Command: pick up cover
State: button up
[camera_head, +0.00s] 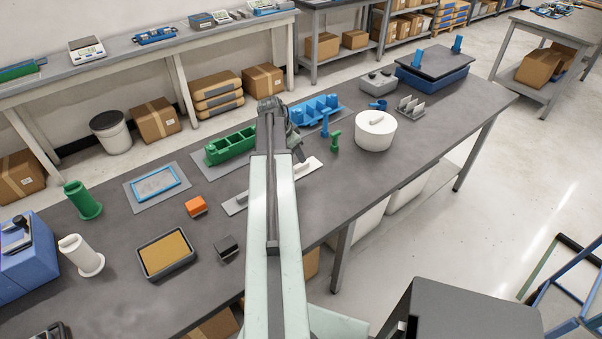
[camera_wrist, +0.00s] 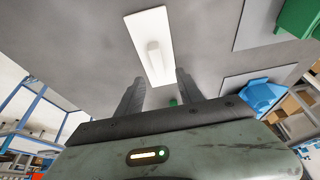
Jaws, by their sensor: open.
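The cover looks like a flat white rectangular plate with a raised bar handle (camera_wrist: 152,50). It lies on the dark grey table. In the head view its right end (camera_head: 312,165) and left end show on either side of my arm, which hides its middle. In the wrist view it lies beyond my gripper (camera_wrist: 158,84), roughly in line with the gap between the fingers. The two dark fingers are spread apart with nothing between them. The gripper is apart from the plate; the exact distance cannot be told.
A round white lidded pot (camera_head: 375,132), a green peg (camera_head: 334,140) and a blue fixture (camera_head: 316,108) stand right of my arm. A green fixture (camera_head: 231,146) stands to the left. An orange block (camera_head: 196,206), dark block (camera_head: 226,246) and shallow tray (camera_head: 144,265) lie nearer.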

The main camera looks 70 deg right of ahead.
aim_at(300, 165)
jog(key=shift+f, duration=0.25)
jog(key=b+x, duration=0.5)
jog(key=shift+w+a+f, duration=0.1)
jog(key=shift+a+f, duration=0.2)
jog(key=shift+r, duration=0.15)
grip_shut()
